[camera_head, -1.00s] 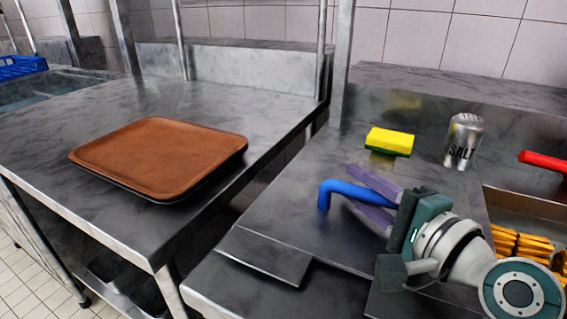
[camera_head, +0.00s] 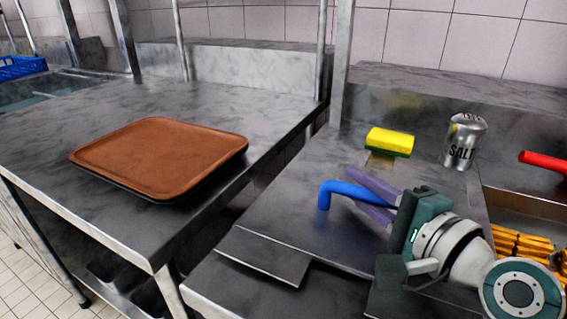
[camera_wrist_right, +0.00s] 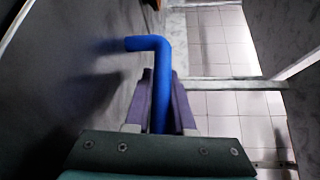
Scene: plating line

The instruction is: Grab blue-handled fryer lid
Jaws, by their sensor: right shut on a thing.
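The fryer lid (camera_head: 265,215) is a flat grey metal plate over the fryer on the right, with a bent blue handle (camera_head: 345,190) on it. My right gripper (camera_head: 370,192) has its purple fingers on either side of the blue handle and is shut on it. In the right wrist view the handle (camera_wrist_right: 150,44) runs between the two fingers (camera_wrist_right: 161,95) and bends to the left beyond them. The lid lies level. My left gripper is not in view.
A yellow and green sponge (camera_head: 390,142) and a salt shaker (camera_head: 464,141) stand behind the handle. A red handle (camera_head: 543,160) and a basket of yellow-orange fries (camera_head: 520,243) are at the right. A brown tray (camera_head: 160,157) lies on the left table (camera_head: 60,222).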

